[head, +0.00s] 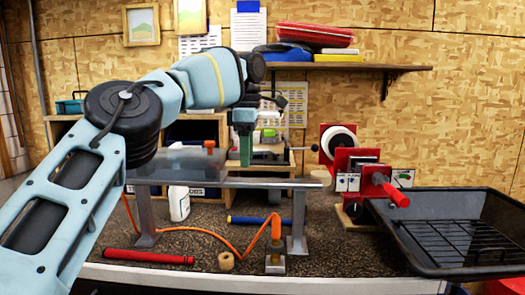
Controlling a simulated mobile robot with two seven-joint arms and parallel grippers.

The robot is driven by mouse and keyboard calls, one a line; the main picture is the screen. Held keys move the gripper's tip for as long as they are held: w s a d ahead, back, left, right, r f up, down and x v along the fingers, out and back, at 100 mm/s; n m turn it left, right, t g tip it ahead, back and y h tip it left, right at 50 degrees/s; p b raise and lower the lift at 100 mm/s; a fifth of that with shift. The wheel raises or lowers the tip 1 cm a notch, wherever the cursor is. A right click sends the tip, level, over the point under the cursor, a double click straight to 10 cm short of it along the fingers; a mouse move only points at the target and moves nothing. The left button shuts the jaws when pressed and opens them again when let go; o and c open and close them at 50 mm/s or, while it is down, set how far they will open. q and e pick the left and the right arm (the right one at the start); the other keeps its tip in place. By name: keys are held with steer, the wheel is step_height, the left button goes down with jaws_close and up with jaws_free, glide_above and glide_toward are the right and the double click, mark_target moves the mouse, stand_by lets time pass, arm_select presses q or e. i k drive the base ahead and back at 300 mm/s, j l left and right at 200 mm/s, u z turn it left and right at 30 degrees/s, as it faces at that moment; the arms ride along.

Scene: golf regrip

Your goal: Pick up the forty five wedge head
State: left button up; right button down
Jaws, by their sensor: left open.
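I cannot make out a wedge head marked forty five in the head view. My left gripper (243,150) points down at the middle of the picture, above the back of the bench and behind the grey metal rail (225,183). Its jaws are open, though the fingers are small and overlap the clutter behind them. I see nothing held in it. What lies directly below it is partly hidden by the rail. My right gripper is not in view.
The workbench (210,235) holds a red grip (150,257), blue grip (258,220), tape roll (226,261), white bottle (180,205), orange hose (207,247) and orange-handled tool (276,232). A red vise (345,160) and black tray (405,233) stand at right.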

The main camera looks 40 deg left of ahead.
mark_target(256, 151)
steer(key=i+j, duration=0.45)
steer(key=j, duration=0.15)
steer(key=i+j, duration=0.5)
steer(key=j, duration=0.1)
